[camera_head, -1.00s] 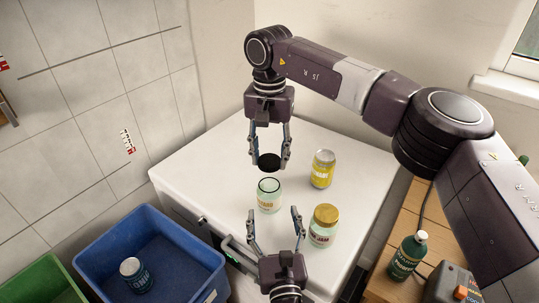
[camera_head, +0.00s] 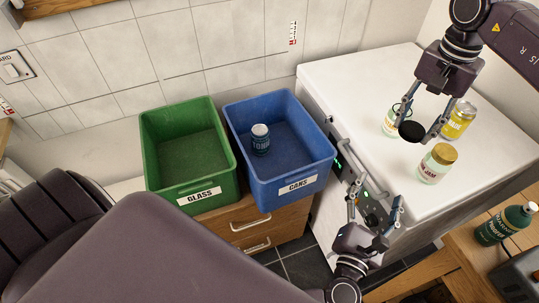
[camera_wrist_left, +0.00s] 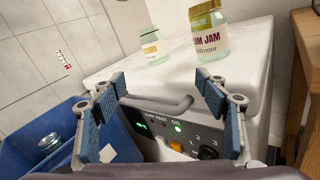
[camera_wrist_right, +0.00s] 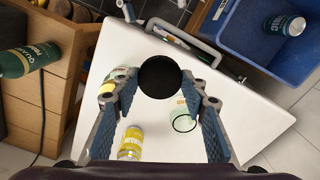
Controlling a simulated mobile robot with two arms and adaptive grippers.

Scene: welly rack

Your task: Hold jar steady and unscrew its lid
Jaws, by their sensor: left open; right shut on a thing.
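My right gripper (camera_head: 414,128) is shut on a black lid (camera_head: 412,132) and holds it above the white top. The right wrist view also shows the lid (camera_wrist_right: 160,77) between the fingertips. The open glass jar (camera_head: 389,122) stands upright on the white top, its rim bare, partly hidden behind the right gripper; it also shows in the right wrist view (camera_wrist_right: 184,117). The left wrist view shows a jar (camera_wrist_left: 155,46) with a yellow-lettered label. My left gripper (camera_head: 376,198) is open and empty, in front of the white appliance and apart from the jar.
A gold-lidded jam jar (camera_head: 437,163) and a yellow can (camera_head: 458,121) stand on the white appliance (camera_head: 345,72). A green GLASS bin (camera_head: 222,150) looks empty. A blue CANS bin (camera_head: 315,128) holds one can (camera_head: 260,140). A green bottle (camera_head: 503,225) stands at right.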

